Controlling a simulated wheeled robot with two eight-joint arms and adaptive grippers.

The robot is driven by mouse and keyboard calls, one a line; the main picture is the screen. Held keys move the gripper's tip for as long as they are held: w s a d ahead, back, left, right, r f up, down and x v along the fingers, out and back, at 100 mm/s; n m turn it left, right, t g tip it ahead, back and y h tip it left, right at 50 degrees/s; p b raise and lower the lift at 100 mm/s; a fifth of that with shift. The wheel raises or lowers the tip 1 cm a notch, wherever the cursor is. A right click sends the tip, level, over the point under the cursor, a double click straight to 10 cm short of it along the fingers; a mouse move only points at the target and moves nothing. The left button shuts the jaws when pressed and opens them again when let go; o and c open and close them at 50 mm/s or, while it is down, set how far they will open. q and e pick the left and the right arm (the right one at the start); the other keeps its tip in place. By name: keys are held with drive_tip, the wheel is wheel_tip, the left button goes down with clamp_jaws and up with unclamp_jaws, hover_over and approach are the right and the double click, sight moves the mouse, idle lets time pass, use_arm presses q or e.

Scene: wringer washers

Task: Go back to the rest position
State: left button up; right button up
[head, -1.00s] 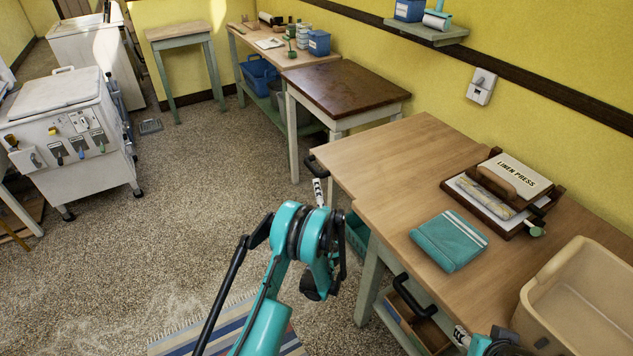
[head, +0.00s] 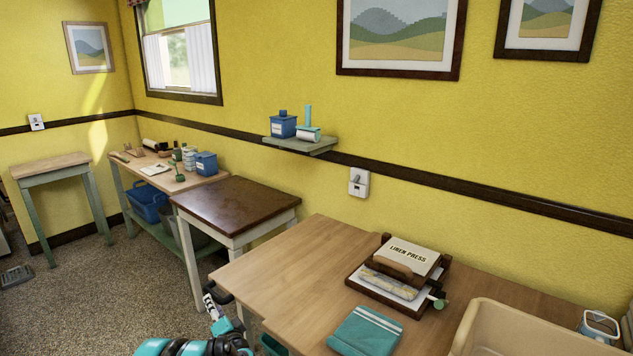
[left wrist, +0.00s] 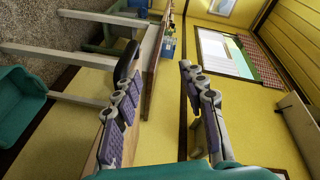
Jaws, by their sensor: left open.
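My left gripper (head: 217,298) shows low in the head view, in front of the left end of the wooden work table, with part of my teal arm below it. In the left wrist view my left gripper (left wrist: 160,75) has its two fingers with purple pads spread apart, and nothing is between them. My right gripper is out of the head view.
The wooden table (head: 290,273) bears a linen press (head: 400,280), a folded teal cloth (head: 366,331) and a beige tub (head: 520,330). A dark-topped table (head: 237,204) stands left of it. A wall shelf (head: 302,146) is above. Open floor (head: 90,310) lies left.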

use_arm(q)
drive_tip(key=s+d+r+n+g+h, duration=0.15)
drive_tip(key=s+r, duration=0.25)
drive_tip(key=s, duration=0.4)
drive_tip(key=s+d+r+n+g+h, duration=0.1)
drive_tip(key=s+r+n+g+h, duration=0.15)
drive_tip(key=s+r, duration=0.4)
drive_tip(key=s+d+f+n+g+h, duration=0.1)
drive_tip(key=s+d+f+h, duration=0.1)
drive_tip(key=s, duration=0.5)
drive_tip(key=s+d+f+n+g+h, duration=0.1)
drive_tip(key=s+d, duration=0.4)
drive_tip(key=s, duration=0.3)
drive_tip(key=s+d+f+g+h, duration=0.1)
drive_tip(key=s+d+f+h, duration=0.1)
drive_tip(key=s+d, duration=0.2)
drive_tip(key=s, duration=0.3)
drive_tip(key=shift+s+d+f+n+h, duration=0.2)
drive_tip(key=shift+d+f+n+h, duration=0.1)
drive_tip(key=shift+n, duration=0.1)
